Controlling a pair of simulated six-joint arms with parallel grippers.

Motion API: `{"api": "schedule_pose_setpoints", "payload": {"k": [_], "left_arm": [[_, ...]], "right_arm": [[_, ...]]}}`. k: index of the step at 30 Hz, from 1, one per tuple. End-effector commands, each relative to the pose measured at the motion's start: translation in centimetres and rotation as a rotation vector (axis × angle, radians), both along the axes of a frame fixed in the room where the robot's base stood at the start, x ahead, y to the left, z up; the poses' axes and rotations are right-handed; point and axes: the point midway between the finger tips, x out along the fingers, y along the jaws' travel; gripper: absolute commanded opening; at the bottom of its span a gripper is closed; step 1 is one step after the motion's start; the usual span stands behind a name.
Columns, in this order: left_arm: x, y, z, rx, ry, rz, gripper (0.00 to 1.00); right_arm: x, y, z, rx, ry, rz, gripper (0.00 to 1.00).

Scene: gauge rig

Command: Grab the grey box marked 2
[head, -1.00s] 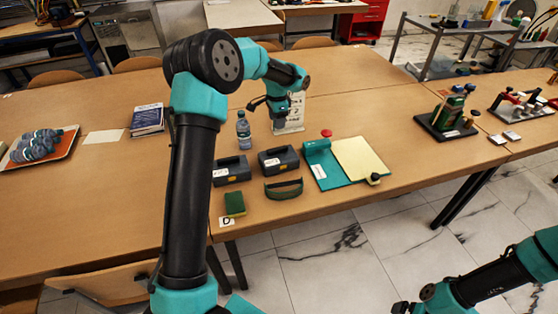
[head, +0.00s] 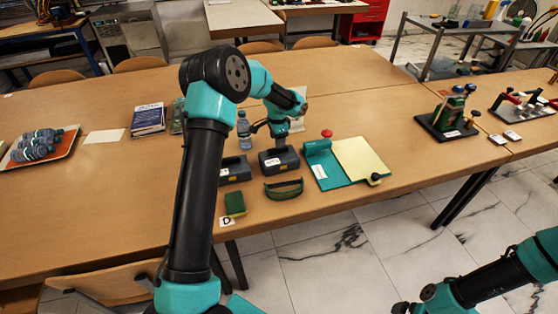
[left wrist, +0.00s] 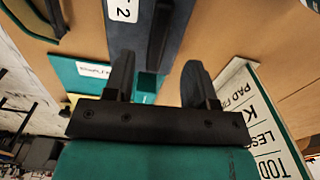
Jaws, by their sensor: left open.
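The grey box marked 2 (left wrist: 165,40) fills the top middle of the left wrist view, with its white label showing a 2. In the head view it appears to be the right one of two grey boxes, the box (head: 279,162) behind the green handle. My left gripper (head: 276,139) is open and empty just above that box. In the left wrist view its two fingers (left wrist: 158,85) are apart, with the box beyond them. My right gripper (head: 402,307) only just shows at the bottom edge of the head view.
A second grey box (head: 234,170) stands to the left, partly behind my left arm. A bottle (head: 244,130), a green handle (head: 284,189), a green sponge (head: 235,204) and a teal board with a cream pad (head: 362,160) are close by. A white sign (left wrist: 262,115) stands behind.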

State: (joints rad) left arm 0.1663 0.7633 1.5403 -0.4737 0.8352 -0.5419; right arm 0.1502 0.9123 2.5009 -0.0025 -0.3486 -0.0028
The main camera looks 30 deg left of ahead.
Motion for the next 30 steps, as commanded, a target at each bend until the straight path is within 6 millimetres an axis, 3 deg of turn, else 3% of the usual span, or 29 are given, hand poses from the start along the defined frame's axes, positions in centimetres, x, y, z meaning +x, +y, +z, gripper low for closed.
{"api": "schedule_pose_setpoints", "payload": {"k": [12,28,30], "left_arm": [[-0.3,-0.2,-4.8,-0.001,0.002,0.000,0.51],[-0.3,-0.2,-5.0,-0.001,0.001,0.000,0.51],[-0.3,-0.2,-5.0,-0.001,0.001,0.000,0.44]], "right_arm": [[0.0,0.0,0.0,0.000,0.000,0.000,0.99],[0.0,0.0,0.0,0.000,0.000,0.000,0.99],[0.0,0.0,0.0,0.000,0.000,0.000,0.99]]}}
